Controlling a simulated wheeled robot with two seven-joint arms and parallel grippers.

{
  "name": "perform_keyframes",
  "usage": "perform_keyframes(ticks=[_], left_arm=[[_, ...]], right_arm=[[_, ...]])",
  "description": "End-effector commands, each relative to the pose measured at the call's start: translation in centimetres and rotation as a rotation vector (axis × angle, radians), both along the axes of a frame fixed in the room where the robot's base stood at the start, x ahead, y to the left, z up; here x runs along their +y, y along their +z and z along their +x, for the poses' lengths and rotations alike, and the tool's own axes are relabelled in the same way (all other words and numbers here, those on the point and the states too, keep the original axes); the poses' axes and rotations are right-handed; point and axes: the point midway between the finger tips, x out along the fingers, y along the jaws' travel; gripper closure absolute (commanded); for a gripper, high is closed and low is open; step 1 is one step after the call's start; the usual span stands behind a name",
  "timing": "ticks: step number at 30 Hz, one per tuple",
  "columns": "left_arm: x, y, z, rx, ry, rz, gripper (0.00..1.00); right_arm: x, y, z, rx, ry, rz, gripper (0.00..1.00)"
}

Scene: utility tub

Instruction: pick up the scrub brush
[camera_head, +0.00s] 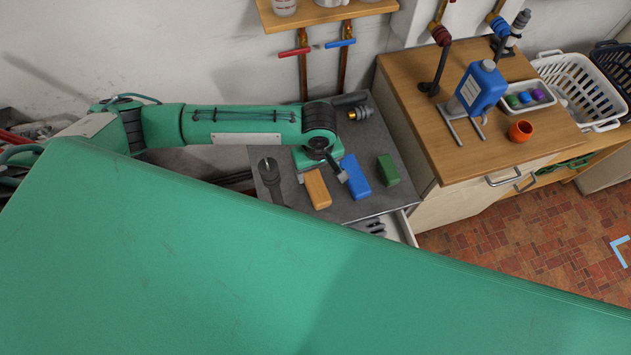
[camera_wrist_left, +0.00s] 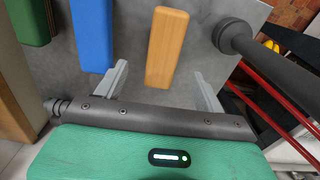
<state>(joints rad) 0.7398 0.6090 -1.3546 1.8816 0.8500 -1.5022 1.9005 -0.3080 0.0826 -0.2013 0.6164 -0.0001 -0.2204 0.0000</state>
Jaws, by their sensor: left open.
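A tan wooden block, which I take to be the scrub brush (camera_head: 318,190), lies on the grey worktop; its bristles are not visible. My left gripper (camera_head: 322,178) is open and empty above the worktop, at the block's far end. In the left wrist view the near end of the scrub brush (camera_wrist_left: 166,48) shows between the two spread fingers of the left gripper (camera_wrist_left: 161,70), with a gap on each side. Whether the fingertips are level with it I cannot tell. My right gripper is not in view.
A blue block (camera_head: 355,177) lies close beside the finger on the right, with a green block (camera_head: 388,170) beyond it. A dark round-topped object (camera_head: 269,172) stands at the left. An open drawer (camera_head: 400,228) is at the front. A wooden counter (camera_head: 415,108) stands to the right.

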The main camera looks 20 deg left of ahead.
Motion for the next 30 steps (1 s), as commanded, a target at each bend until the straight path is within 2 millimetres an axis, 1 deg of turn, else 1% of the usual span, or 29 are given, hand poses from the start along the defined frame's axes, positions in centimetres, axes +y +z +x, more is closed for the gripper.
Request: perform_keyframes(ticks=[1, 4, 8, 12, 14, 16, 18, 21, 25, 29, 30], left_arm=[[0.0, -0.7, 0.0, 0.001, 0.001, 0.002, 0.29], [0.0, -2.0, 0.0, 0.001, 0.002, 0.001, 0.29], [0.0, -2.8, 0.0, -0.001, 0.0, 0.0, 0.29], [0.0, -3.9, -0.5, 0.001, -0.001, 0.002, 0.29], [0.0, -4.7, -0.8, 0.002, -0.002, 0.002, 0.29], [0.1, -5.7, -1.1, 0.0, -0.002, 0.001, 0.29], [0.0, -6.8, -1.0, 0.0, -0.001, 0.001, 0.29], [0.0, -7.7, -1.0, -0.001, -0.001, -0.001, 0.29], [0.0, -8.1, -1.0, -0.001, -0.002, -0.002, 0.29], [0.0, -8.1, -1.0, -0.001, -0.001, -0.002, 0.29], [0.0, -8.1, -1.0, -0.001, -0.001, -0.002, 0.33]], right_arm=[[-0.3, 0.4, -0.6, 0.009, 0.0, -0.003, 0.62], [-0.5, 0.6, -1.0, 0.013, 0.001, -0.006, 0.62], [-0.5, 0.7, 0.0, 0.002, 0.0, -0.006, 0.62], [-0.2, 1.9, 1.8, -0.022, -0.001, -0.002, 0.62], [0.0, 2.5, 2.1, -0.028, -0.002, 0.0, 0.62], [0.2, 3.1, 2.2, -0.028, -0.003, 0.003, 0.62], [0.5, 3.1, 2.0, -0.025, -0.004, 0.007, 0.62], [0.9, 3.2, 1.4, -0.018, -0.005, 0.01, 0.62], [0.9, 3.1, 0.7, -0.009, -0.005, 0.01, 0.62], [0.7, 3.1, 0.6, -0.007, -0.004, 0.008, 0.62], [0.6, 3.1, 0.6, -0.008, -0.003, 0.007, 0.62]])
